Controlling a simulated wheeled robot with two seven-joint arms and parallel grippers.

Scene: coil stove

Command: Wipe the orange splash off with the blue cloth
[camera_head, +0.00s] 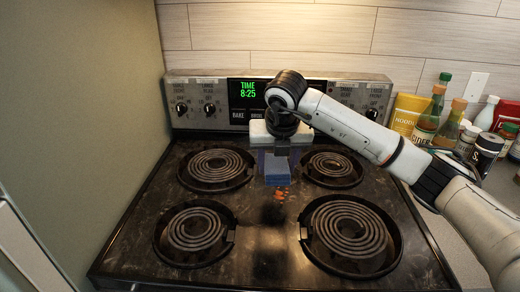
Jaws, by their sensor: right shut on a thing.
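The orange splash (280,194) is a small patch of orange spots on the black stovetop, between the left and right coils. The blue cloth (277,173) looks like a folded block just behind the splash, close to its far edge. My right gripper (280,153) reaches down over the middle of the stove and is shut on the blue cloth. The fingertips are partly hidden by the cloth. I cannot tell whether the cloth touches the stovetop. My left gripper is not in view.
The coil stove (262,270) has burners at front left (195,231), front right (350,235), back left (216,167) and back right (332,166). Bottles and packets (408,112) crowd the right counter.

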